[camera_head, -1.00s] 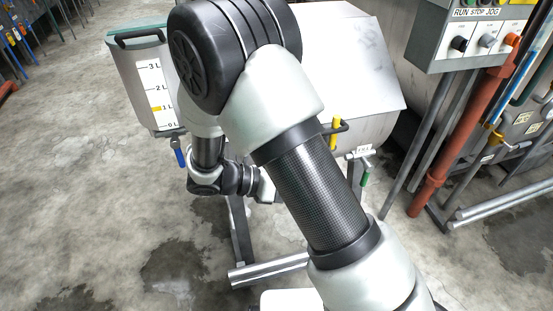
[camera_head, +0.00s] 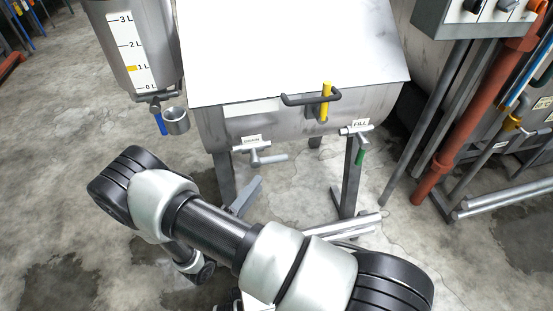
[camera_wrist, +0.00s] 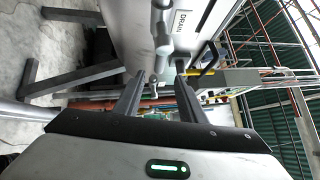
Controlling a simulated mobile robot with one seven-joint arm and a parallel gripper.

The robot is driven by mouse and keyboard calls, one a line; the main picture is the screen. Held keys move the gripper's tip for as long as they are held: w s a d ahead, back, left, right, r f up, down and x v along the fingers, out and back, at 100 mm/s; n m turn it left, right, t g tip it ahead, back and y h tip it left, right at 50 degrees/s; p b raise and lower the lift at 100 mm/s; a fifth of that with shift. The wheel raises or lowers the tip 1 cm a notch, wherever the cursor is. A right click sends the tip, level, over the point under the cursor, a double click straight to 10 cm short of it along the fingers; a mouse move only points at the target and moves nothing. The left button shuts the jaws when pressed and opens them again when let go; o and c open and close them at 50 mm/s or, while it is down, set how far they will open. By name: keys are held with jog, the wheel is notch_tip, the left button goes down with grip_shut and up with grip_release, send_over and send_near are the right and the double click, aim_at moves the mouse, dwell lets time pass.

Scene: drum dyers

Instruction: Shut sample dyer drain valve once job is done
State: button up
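The sample dyer (camera_head: 300,60) is a grey metal box on legs. Its drain valve (camera_head: 262,156) is on the lower front under a DRAIN label (camera_head: 252,141), with a grey lever lying roughly sideways to the right. In the wrist view the drain valve (camera_wrist: 162,30) and the DRAIN label (camera_wrist: 181,22) are ahead of my gripper (camera_wrist: 159,80). The fingers are apart and nothing is seen held between them; the valve's end appears near the gap, but contact cannot be told. My gripper is mostly hidden in the head view.
A fill valve (camera_head: 361,152) with a green handle hangs to the right of the drain. A yellow-handled latch (camera_head: 325,100) sits above. A scaled tank (camera_head: 135,50) with a blue-handled tap (camera_head: 160,123) and a small cup (camera_head: 176,121) stand left. Red pipe (camera_head: 445,150) stands right.

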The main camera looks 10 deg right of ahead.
aim_at(277, 159)
jog(key=b+x, duration=0.1)
jog(key=x, duration=1.1)
jog(key=shift+w+d, duration=0.1)
jog(key=shift+d, duration=0.1)
grip_shut()
